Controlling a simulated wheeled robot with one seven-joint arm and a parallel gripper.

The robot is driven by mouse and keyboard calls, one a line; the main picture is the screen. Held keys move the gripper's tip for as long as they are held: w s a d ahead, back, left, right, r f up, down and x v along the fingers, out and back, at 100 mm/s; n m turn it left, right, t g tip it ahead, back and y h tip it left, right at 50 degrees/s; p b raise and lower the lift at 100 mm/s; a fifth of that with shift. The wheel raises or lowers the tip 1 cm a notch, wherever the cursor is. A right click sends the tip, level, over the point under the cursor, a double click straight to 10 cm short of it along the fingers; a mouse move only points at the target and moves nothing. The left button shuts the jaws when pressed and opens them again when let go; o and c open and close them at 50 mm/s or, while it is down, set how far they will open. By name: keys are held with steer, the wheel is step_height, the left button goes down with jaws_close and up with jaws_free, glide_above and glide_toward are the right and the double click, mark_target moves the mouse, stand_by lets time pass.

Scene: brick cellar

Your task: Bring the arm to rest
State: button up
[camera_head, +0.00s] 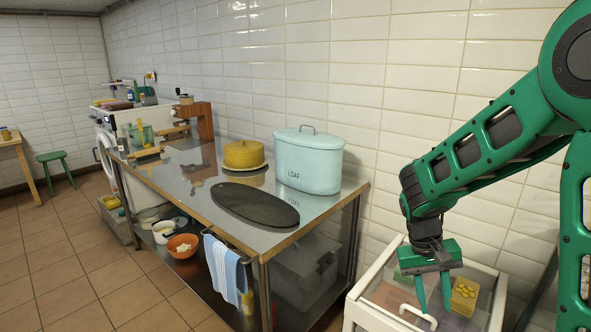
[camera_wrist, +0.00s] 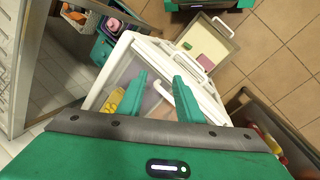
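My green arm reaches in from the right in the head view. My gripper (camera_head: 433,294) points down above a white-framed drawer unit (camera_head: 376,316), with its two fingers apart. In the wrist view my gripper (camera_wrist: 155,88) is open, and nothing shows held between its fingers. A curved white handle (camera_head: 418,317) lies just below the fingers in the head view; I cannot tell whether they touch it. A yellow item (camera_head: 465,294) lies inside the unit, right of the fingers.
A steel table (camera_head: 225,210) stands to the left, bearing a blue loaf tin (camera_head: 309,160), a dark oval board (camera_head: 254,205) and a yellow domed cover (camera_head: 244,154). A tiled wall (camera_head: 420,75) is behind. The floor (camera_head: 70,265) at the left is clear.

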steer(key=s+d+r+m+y, duration=0.1)
steer(key=s+d+r, duration=0.1)
steer(key=s, duration=0.5)
steer(key=s+d+r+m+t+y, duration=0.1)
steer(key=s+d+r+m, duration=0.1)
steer(key=s, duration=0.6)
steer(key=s+d+r+m+y, duration=0.1)
steer(key=s+d+r, duration=0.3)
steer(key=s, duration=0.3)
steer(key=shift+s+d+r+t, duration=0.15)
steer(key=shift+s+r+t, duration=0.15)
steer(key=shift+r, duration=0.55)
